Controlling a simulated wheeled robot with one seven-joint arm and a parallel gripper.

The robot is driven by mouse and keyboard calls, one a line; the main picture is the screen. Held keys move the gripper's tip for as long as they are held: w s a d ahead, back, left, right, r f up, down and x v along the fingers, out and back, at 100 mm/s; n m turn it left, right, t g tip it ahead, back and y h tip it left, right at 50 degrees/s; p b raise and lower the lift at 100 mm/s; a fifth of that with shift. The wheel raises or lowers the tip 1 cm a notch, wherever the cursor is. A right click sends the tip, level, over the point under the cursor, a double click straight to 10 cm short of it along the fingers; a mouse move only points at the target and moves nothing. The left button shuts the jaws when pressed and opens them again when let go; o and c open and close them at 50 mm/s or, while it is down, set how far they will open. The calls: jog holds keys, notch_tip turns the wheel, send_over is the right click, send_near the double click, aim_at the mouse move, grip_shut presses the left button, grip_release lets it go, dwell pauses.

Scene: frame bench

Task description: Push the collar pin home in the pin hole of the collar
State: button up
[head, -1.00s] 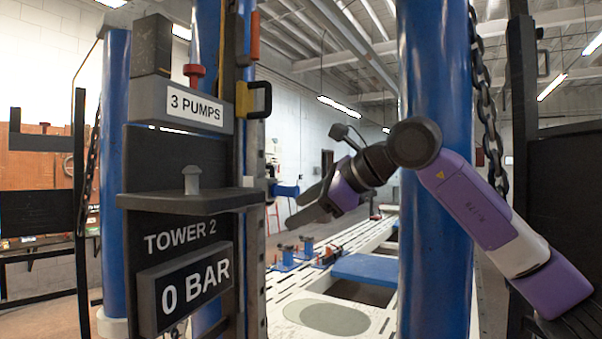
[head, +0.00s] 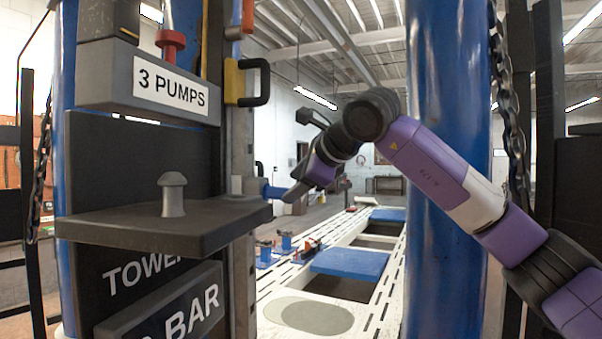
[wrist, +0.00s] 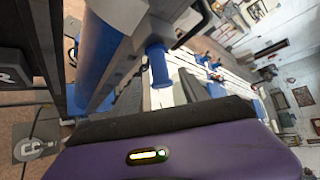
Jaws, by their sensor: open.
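A blue pin (head: 270,190), which looks like the collar pin, juts out to the right from a grey block (head: 243,186), apparently the collar, on the tower's upright. In the wrist view the flanged blue pin (wrist: 158,66) sticks out of the pale block, with part of its shank showing. The pin hole itself is hidden. My gripper (head: 290,194) is open and empty, its fingers close to the outer end of the pin. I cannot tell whether they touch it. In the wrist view my purple gripper body fills the bottom.
A dark shelf (head: 110,226) with a grey mushroom-shaped knob (head: 173,195) stands left of the pin. A yellow and black handle (head: 247,83) is above it. A blue column (head: 432,190) stands behind my arm.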

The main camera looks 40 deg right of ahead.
aim_at(269, 192)
jog(key=shift+p+x, duration=0.5)
jog(key=shift+x, duration=1.55)
grip_shut()
